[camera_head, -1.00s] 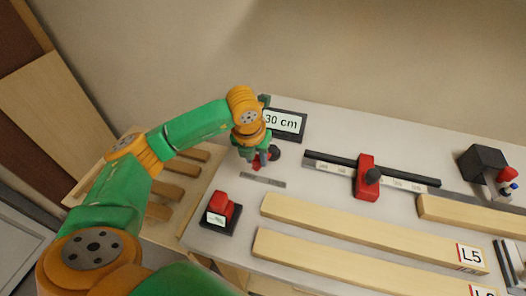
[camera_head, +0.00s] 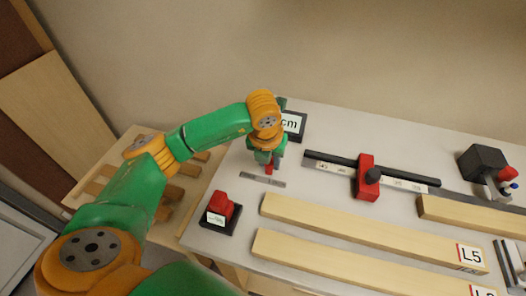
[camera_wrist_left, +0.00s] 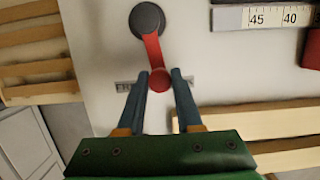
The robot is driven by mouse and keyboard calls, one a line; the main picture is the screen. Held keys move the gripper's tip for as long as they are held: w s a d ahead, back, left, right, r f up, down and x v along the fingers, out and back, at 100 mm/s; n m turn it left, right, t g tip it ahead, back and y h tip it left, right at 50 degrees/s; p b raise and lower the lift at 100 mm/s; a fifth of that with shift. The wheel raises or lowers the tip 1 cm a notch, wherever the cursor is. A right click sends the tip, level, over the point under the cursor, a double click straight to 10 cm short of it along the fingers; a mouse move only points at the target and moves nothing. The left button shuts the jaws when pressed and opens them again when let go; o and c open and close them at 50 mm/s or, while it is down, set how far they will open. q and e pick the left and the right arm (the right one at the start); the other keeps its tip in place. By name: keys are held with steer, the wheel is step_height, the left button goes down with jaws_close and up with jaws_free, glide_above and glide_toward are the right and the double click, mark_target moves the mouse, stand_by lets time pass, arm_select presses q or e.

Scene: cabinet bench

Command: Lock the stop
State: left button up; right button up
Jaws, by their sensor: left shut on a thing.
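A red lever (camera_wrist_left: 153,50) with a round knob end (camera_wrist_left: 159,80) runs from a dark grey round hub (camera_wrist_left: 147,18) in the left wrist view. My left gripper (camera_head: 269,170) is shut on the lever's knob end, with the fingers (camera_wrist_left: 160,80) on either side of it. In the head view the arm hides the hub and most of the lever. My right gripper is in neither view.
A grey marked plate (camera_head: 262,180) lies by the lever. A "cm" display (camera_head: 292,124) stands behind my gripper, partly covered. A red button box (camera_head: 220,212) is at the front left. Long wooden bars (camera_head: 370,230) lie at the front, and a black box (camera_head: 482,162) stands at right.

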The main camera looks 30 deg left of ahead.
arm_select(q)
steer(key=shift+w+d, duration=0.1)
steer(key=shift+d, duration=0.15)
steer(key=shift+w+d, duration=0.6)
steer(key=shift+d, duration=0.25)
steer(key=shift+w+d+b, duration=0.25)
steer(key=shift+b, duration=0.1)
steer(key=o, duration=0.8)
